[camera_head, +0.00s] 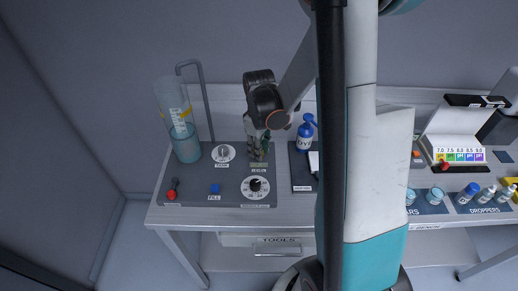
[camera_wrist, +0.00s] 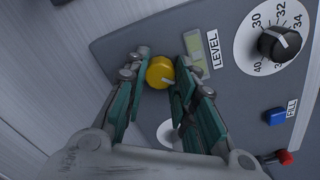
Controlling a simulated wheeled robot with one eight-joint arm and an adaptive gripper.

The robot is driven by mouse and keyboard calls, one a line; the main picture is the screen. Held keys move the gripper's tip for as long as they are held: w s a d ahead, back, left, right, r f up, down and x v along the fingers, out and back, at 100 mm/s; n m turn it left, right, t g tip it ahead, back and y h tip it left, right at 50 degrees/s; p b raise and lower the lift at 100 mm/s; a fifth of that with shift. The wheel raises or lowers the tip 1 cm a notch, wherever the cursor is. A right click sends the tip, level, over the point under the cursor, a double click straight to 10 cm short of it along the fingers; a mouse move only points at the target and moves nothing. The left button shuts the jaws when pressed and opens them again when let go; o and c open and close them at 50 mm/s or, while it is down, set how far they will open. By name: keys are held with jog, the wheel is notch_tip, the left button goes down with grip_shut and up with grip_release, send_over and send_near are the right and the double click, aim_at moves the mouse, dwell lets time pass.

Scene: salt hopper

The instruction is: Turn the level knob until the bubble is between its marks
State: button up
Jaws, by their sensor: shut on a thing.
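The level knob (camera_wrist: 160,72) is yellow with a pale pointer line and sits on the grey panel. My gripper (camera_wrist: 162,65) has its green-padded fingers on either side of the knob and is shut on it. In the head view my gripper (camera_head: 255,150) is over the panel, hiding the knob. The level vial (camera_wrist: 193,47) is a pale greenish strip beside the knob, next to the LEVEL label (camera_wrist: 213,51). A finger covers part of the vial's surroundings. The bubble and its marks are too small to make out.
The panel (camera_head: 205,190) also carries a black numbered dial (camera_wrist: 279,42), a blue FILL button (camera_wrist: 275,116), a red-knobbed lever (camera_wrist: 284,157) and a white TANK dial (camera_head: 223,153). A clear cylinder of liquid (camera_head: 186,145) stands at the left. A blue bottle (camera_head: 305,133) stands right of the panel.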

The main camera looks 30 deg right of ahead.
jog(key=shift+m, duration=0.7)
jog(key=o, duration=1.1)
notch_tip(320, 180, up, 12)
